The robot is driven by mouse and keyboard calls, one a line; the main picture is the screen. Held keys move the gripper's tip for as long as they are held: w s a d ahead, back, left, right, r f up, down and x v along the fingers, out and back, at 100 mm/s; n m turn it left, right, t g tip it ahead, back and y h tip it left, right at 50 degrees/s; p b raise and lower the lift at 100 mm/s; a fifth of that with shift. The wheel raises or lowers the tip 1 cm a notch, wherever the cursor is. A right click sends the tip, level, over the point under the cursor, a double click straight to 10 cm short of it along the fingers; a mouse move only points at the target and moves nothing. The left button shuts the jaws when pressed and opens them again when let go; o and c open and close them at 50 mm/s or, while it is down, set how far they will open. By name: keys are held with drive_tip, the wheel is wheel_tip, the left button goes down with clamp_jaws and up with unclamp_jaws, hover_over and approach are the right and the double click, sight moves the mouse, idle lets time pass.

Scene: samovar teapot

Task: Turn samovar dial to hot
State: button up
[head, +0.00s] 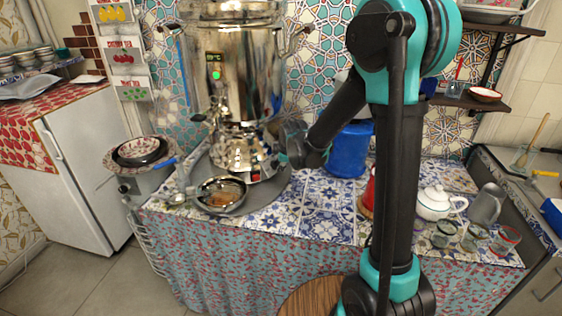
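The samovar (235,70) is a large shiny metal urn in the head view, left of centre, standing upright on a round grey tray (279,186). A small dark panel with a lit green light (216,75) is on its front. I cannot clearly make out the dial; it may be small, or hidden by my gripper. My gripper (284,153) is at the right side of the samovar's lower body, close to it. I cannot tell whether it touches. Its fingers are small and partly hidden, so their opening does not show.
A bowl with a strainer (221,193) sits in front of the samovar. A blue canister (349,150), a white teapot (436,203), a grey pitcher (486,204) and several glasses stand to the right.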

drive_tip(key=shift+n+t, duration=0.4)
drive_tip(key=shift+n, duration=0.3)
drive_tip(key=shift+s, duration=0.1)
drive_tip(key=o, duration=1.2)
drive_tip(key=shift+c, duration=0.2)
drive_tip(key=v, duration=1.2)
drive_tip(key=shift+d+f, duration=0.1)
drive_tip(key=shift+f, duration=0.05)
